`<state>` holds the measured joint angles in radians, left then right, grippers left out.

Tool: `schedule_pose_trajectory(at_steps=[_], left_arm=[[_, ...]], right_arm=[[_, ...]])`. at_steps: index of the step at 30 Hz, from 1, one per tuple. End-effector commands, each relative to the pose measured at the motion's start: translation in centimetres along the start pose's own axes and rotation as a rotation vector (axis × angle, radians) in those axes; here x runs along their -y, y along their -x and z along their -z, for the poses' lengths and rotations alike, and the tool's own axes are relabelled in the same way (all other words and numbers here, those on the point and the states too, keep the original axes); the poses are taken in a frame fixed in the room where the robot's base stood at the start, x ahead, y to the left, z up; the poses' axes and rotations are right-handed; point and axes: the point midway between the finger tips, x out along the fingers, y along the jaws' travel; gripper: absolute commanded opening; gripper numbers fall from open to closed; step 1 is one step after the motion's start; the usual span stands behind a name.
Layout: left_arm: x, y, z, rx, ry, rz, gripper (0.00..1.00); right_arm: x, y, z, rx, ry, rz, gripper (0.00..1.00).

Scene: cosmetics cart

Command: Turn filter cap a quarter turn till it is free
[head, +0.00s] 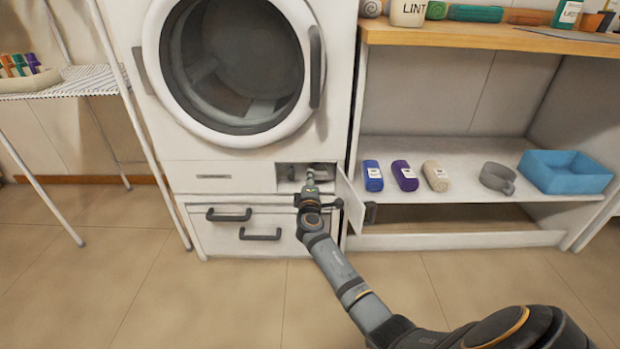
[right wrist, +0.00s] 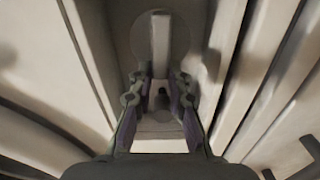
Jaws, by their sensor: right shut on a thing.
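The filter cap (right wrist: 180,40) is a round grey disc with a light raised bar handle (right wrist: 160,35) across its face. It sits in the small open compartment (head: 288,171) low on the front of the white washing machine (head: 330,130). In the right wrist view the bar stands about upright in the picture. My right gripper (head: 311,178) reaches into the compartment and is shut on the cap's bar, with one finger on each side in the right wrist view (right wrist: 160,82). In the head view my gripper hides much of the cap. My left gripper is not in view.
The compartment's small door (head: 350,203) stands open at its right side. Two dark handles (head: 260,235) are on the drawer fronts below. The floor in front is clear.

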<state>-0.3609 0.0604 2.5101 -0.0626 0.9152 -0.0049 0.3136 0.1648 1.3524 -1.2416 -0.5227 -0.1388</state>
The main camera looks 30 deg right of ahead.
Motion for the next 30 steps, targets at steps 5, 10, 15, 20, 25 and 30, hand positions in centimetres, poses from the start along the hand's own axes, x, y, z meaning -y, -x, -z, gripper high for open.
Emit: schedule_pose_trajectory(at_steps=[5,10,15,20,25,30], left_arm=[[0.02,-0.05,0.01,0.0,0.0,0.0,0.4],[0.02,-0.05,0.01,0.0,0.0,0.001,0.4],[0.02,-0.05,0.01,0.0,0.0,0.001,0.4],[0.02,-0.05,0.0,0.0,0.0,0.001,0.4],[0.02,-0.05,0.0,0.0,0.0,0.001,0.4],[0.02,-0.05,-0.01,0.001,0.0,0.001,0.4]], right_arm=[[0.12,0.02,0.05,-0.001,0.03,0.0,0.0],[0.14,0.02,0.05,-0.001,0.039,0.0,0.0],[0.15,0.02,0.05,-0.001,0.038,0.0,0.0],[0.15,0.02,0.04,-0.001,0.038,0.001,0.23],[0.14,0.02,0.02,-0.001,0.037,0.0,0.4],[0.13,0.01,0.01,0.0,0.037,0.0,0.4]])
